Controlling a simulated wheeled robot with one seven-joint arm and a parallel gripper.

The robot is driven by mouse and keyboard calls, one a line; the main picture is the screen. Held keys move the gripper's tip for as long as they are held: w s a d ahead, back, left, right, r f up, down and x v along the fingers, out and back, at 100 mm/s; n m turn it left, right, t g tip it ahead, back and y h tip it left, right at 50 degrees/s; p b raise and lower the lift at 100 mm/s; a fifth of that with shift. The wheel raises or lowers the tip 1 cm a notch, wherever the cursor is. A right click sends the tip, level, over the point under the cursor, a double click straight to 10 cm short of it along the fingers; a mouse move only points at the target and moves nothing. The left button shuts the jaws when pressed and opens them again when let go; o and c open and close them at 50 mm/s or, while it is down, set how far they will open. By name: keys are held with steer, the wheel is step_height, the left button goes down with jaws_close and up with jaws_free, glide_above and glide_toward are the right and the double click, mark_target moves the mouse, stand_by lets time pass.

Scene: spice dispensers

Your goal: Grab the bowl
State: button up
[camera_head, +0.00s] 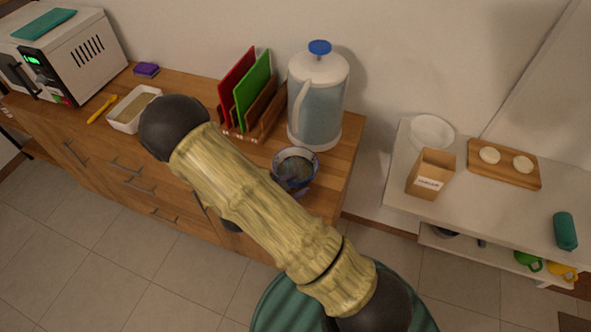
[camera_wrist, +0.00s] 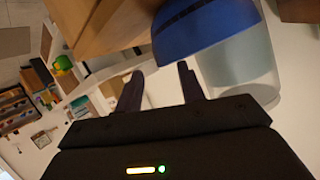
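The bowl (camera_head: 296,159) is blue-patterned and stands upright near the right end of the wooden counter, in front of the clear dispenser. It shows large and blue in the wrist view (camera_wrist: 190,30), just beyond my fingertips. My gripper (camera_wrist: 160,70) is open, its two dark fingers apart with nothing between them. The right fingertip overlaps the bowl's lower edge in the picture; I cannot tell whether it touches. In the head view my forearm hides most of the gripper.
The clear dispenser (camera_head: 318,97) with a blue knob stands close behind the bowl. A rack with red and green boards (camera_head: 252,85) is to its left. A white tray (camera_head: 128,112) and microwave (camera_head: 80,58) stand farther left. A white table (camera_head: 480,205) is at right.

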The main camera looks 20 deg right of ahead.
mark_target(305, 180)
steer(key=x, duration=0.5)
steer(key=shift+w+d+f+p, duration=0.1)
steer(key=shift+w+d+p, duration=0.1)
steer(key=shift+d+p, duration=0.2)
steer(key=shift+a, duration=0.1)
steer(key=shift+c, duration=0.5)
jaws_close()
